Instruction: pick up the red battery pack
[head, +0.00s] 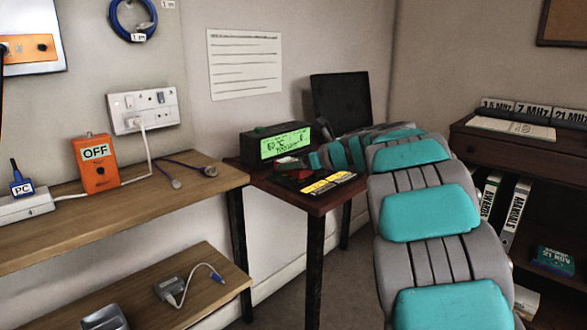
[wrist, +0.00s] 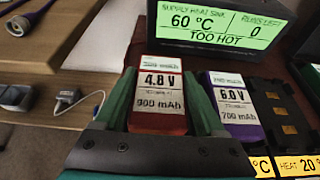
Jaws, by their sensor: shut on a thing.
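The red battery pack (wrist: 160,112) has a white label reading 4.8 V and 900 mAh. In the wrist view it stands between the two green fingers of my gripper (wrist: 157,82), which are shut on its left and right sides. In the head view the red pack (head: 288,160) is a small patch at the back of the small dark red table, at the tip of my arm. My gripper is mostly hidden there behind my arm. I cannot tell whether the pack still touches what is under it.
A purple 6.0 V, 700 mAh pack (wrist: 235,108) stands close to the right. A black empty-looking slot (wrist: 277,105) is beyond it. A green display (wrist: 218,25) reading 60 °C, TOO HOT, is just behind. A wooden bench (head: 130,205) lies left of the small table (head: 318,199).

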